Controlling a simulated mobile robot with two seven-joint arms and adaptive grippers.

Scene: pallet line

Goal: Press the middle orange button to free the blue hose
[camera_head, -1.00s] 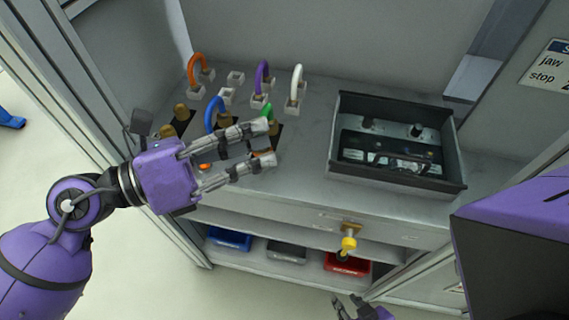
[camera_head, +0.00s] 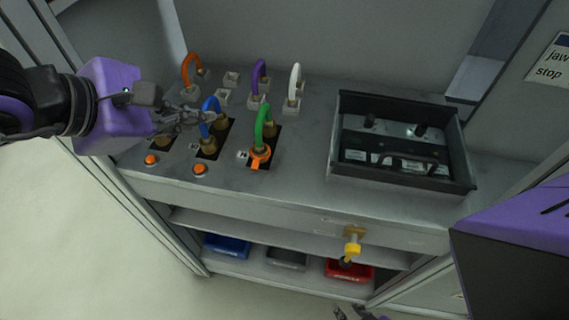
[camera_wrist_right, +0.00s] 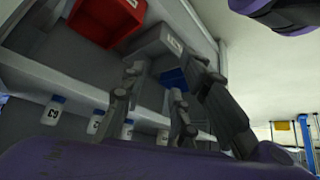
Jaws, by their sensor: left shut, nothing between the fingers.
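The middle orange button (camera_head: 199,169) sits on the bench front edge, below the blue hose's socket, uncovered. The blue hose (camera_head: 210,104) arches between two brass fittings in a black plate. My left gripper (camera_head: 212,117) is shut and empty. Its fingertips overlap the blue hose in the picture; I cannot tell whether they touch. It is above and behind the button, apart from it. My right gripper shows in the right wrist view (camera_wrist_right: 160,75) with its fingers apart, below bench height; in the head view only its tips show at the bottom edge.
Another orange button (camera_head: 151,160) lies to the left. A green hose (camera_head: 264,122) with an orange collar stands to the right. Orange, purple and white hoses stand behind. A dark open box (camera_head: 400,184) fills the right side. A yellow-ended fitting (camera_head: 352,248) sticks out from the front.

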